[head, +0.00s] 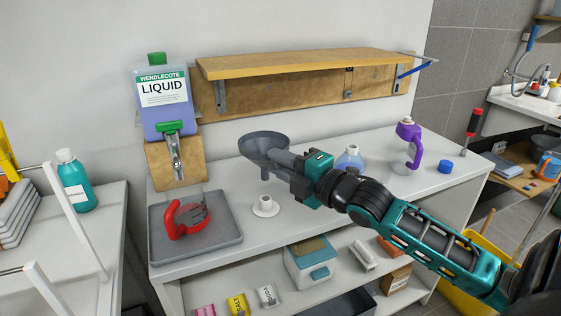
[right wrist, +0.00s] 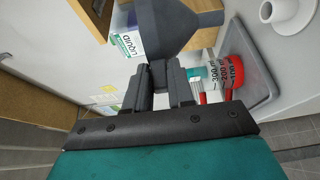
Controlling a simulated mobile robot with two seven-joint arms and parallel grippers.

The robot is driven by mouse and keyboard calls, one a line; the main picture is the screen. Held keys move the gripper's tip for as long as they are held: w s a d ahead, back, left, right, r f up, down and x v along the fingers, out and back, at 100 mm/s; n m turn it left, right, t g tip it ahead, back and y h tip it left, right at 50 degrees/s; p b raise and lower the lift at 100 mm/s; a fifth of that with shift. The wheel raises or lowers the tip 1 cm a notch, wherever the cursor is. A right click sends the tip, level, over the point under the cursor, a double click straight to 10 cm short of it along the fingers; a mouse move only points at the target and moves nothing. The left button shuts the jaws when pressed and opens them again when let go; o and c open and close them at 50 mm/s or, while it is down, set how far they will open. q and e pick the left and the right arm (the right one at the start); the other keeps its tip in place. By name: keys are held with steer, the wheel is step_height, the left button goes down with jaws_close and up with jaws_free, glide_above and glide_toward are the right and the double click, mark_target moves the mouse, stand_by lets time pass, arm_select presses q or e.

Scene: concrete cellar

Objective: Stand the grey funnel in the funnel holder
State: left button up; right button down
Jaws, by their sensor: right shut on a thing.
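The grey funnel (head: 264,143) is held above the white counter in the head view, its wide mouth up and its spout down. My right gripper (head: 288,162) is shut on it at its right side. In the right wrist view the funnel (right wrist: 168,22) sits at the tips of the jaws (right wrist: 160,80). The funnel holder (head: 265,207), a small white round base with a short upright collar, stands on the counter below the funnel. It also shows in the right wrist view (right wrist: 285,12). My left gripper is not in view.
A grey tray (head: 222,253) with a red-handled measuring jug (head: 186,218) lies left of the holder. A liquid jug (head: 162,110) with a green tap stands behind it. A blue flask (head: 350,159) and a purple bottle (head: 412,145) stand to the right. A wooden shelf (head: 300,62) hangs behind.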

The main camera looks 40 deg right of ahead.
arm_select(q)
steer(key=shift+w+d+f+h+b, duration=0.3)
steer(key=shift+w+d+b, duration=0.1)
steer(key=shift+b, duration=0.55)
arm_select(e)
step_height(320, 180, down, 5)
arm_select(q)
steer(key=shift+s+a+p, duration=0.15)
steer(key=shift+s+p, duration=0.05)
steer(key=shift+p, duration=0.1)
stand_by(0.5)
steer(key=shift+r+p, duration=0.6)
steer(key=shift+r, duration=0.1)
stand_by(0.5)
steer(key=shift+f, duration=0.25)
arm_select(e)
steer(key=shift+f, duration=0.25)
arm_select(q)
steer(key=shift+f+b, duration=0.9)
steer(key=shift+b, duration=0.3)
arm_select(e)
steer(key=shift+f, duration=1.75)
